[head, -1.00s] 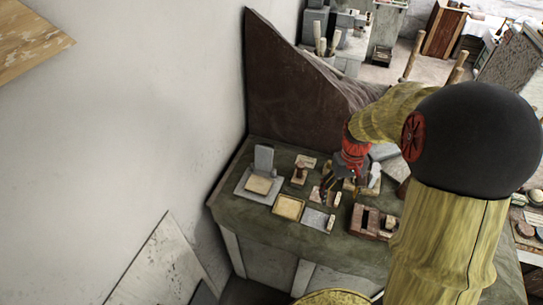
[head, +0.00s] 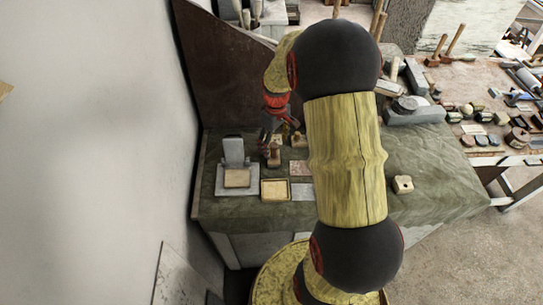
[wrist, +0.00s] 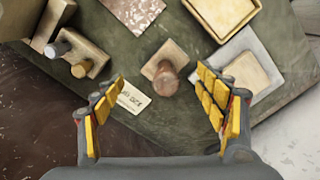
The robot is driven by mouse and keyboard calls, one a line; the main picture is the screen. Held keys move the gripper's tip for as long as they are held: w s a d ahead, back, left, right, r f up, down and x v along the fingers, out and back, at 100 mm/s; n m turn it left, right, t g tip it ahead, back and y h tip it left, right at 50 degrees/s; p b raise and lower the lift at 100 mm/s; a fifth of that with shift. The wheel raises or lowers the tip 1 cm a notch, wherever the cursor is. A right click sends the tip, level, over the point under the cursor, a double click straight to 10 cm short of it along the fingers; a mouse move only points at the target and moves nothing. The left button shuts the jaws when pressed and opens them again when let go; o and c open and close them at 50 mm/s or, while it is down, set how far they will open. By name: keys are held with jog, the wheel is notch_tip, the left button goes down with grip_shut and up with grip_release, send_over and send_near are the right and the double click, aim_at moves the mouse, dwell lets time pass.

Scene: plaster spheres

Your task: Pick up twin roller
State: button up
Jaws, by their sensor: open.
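I take the twin roller (wrist: 76,53) to be the wooden piece with two short cylinders, one grey-ended and one tan, at the upper left in the wrist view; I cannot be sure of this. In the head view it is hard to make out behind the gripper. My gripper (wrist: 160,80) is open and empty, its yellow-padded fingers spread wide. The twin roller lies outside the left finger. A square-based wooden stamp with a round knob (wrist: 167,72) appears between the fingertips. In the head view my gripper (head: 272,134) hangs over the bench, just behind the stamp (head: 273,155).
A small printed card (wrist: 129,99) lies by the left finger. A tan tray (head: 264,196) and a grey plate with an upright block (head: 234,150) stand on the green-topped bench (head: 225,212). A speckled plate (wrist: 133,10) lies nearby. A dark board rises behind.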

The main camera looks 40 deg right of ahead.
aim_at(273, 154)
jog(key=f, duration=0.4)
jog(key=f+b, duration=0.1)
jog(key=f, duration=0.2)
jog(key=shift+a+f, duration=0.1)
jog(key=shift+a, duration=0.3)
jog(key=shift+c, duration=0.4)
jog(key=c, duration=0.9)
jog(key=shift+c, duration=0.2)
jog(key=shift+r, duration=0.7)
jog(key=r, duration=0.2)
jog(key=shift+s+d+r+p, duration=0.1)
jog(key=shift+s+r+p, duration=0.1)
jog(key=shift+r+p, duration=0.1)
jog(key=s+d+r+p, duration=0.1)
jog(key=s+d+r, duration=0.2)
jog(key=s+r, duration=0.6)
jog(key=s, duration=0.4)
jog(key=shift+s+p, duration=0.15)
jog(key=shift+p, duration=0.25)
